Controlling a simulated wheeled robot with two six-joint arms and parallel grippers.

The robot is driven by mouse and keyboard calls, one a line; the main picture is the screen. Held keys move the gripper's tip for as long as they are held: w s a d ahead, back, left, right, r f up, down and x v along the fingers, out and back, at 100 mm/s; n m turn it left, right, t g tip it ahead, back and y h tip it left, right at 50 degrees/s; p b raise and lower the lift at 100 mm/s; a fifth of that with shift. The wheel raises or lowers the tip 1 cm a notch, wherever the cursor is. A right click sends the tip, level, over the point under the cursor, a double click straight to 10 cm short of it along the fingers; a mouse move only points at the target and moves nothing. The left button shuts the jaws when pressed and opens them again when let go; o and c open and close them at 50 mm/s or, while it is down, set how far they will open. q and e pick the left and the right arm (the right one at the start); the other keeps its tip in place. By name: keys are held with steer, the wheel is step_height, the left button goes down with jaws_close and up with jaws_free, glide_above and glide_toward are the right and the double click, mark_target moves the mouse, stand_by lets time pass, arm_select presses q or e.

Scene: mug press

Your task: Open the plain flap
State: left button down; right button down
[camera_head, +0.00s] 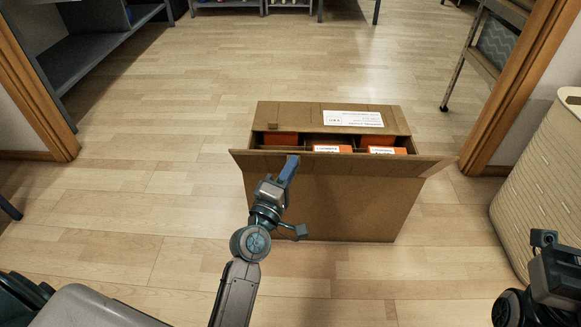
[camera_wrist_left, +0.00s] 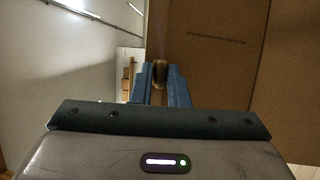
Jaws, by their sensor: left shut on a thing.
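A brown cardboard box (camera_head: 340,210) stands on the floor at the middle of the head view. Its plain flap (camera_head: 370,166) is on the near side and is swung outward toward me, clear of the opening. The labelled flap (camera_head: 300,114) is on the far side, with a white label and a small brown tab. Orange-and-white packages (camera_head: 330,149) show in the opening. My left gripper (camera_head: 289,168) is at the plain flap's near edge, its blue fingers shut on a small brown tab (camera_wrist_left: 160,72) in the left wrist view. My right gripper (camera_head: 556,275) shows only partly; its fingertips are not visible.
A cream ribbed bin (camera_head: 545,180) stands at the right. Wooden door posts (camera_head: 40,100) frame both sides. A grey shelf (camera_head: 95,45) and a wheeled rack (camera_head: 485,55) are farther back. The floor around the box is clear.

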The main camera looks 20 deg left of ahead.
arm_select(q)
steer(key=shift+d+f, duration=0.1)
steer(key=shift+f, duration=0.4)
steer(key=c, duration=1.5)
jaws_free()
steer(key=shift+w, duration=0.1)
steer(key=shift+r, duration=0.1)
